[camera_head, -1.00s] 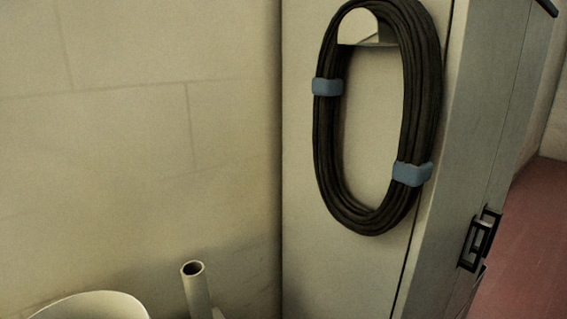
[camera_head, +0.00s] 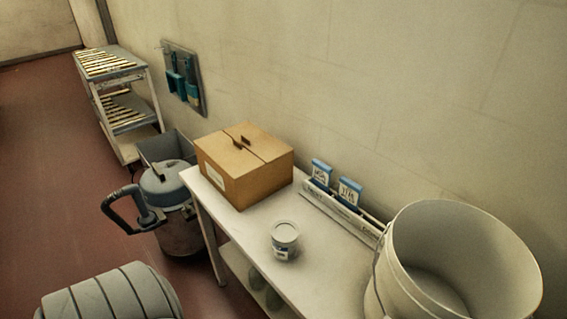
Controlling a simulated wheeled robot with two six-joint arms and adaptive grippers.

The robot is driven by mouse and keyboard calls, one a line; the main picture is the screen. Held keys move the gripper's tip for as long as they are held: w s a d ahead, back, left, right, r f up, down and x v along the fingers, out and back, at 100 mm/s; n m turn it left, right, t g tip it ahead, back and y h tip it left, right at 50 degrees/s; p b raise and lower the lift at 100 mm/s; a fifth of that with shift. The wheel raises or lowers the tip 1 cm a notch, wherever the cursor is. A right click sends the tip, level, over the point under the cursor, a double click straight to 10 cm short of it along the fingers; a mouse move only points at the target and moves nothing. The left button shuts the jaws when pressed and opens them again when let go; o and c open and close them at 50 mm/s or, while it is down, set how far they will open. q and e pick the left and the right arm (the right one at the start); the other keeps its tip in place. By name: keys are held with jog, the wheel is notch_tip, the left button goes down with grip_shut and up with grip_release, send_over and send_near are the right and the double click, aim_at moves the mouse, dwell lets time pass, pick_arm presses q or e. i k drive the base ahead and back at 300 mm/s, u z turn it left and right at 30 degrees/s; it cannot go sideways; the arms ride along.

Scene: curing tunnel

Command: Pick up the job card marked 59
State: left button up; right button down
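Two blue cards with white labels stand upright in a long white rack (camera_head: 343,216) along the wall side of the table. The left card (camera_head: 321,172) and the right card (camera_head: 349,192) stand side by side near the rack's left part. Their markings are too small to read, so I cannot tell whether either says 59. The rack's right end runs behind a large white bucket. Neither of my grippers is in view.
The white table (camera_head: 238,229) carries a cardboard box (camera_head: 243,165), a small white tub (camera_head: 285,240) and the large bucket (camera_head: 455,265). A grey vacuum-like canister (camera_head: 168,190) stands left of it. A ribbed grey object (camera_head: 110,297) is at lower left. A shelf cart (camera_head: 112,65) stands farther back.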

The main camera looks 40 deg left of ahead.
aim_at(349, 193)
jog(key=z, duration=2.25)
jog(key=k, duration=0.6)
jog(key=u, duration=1.45)
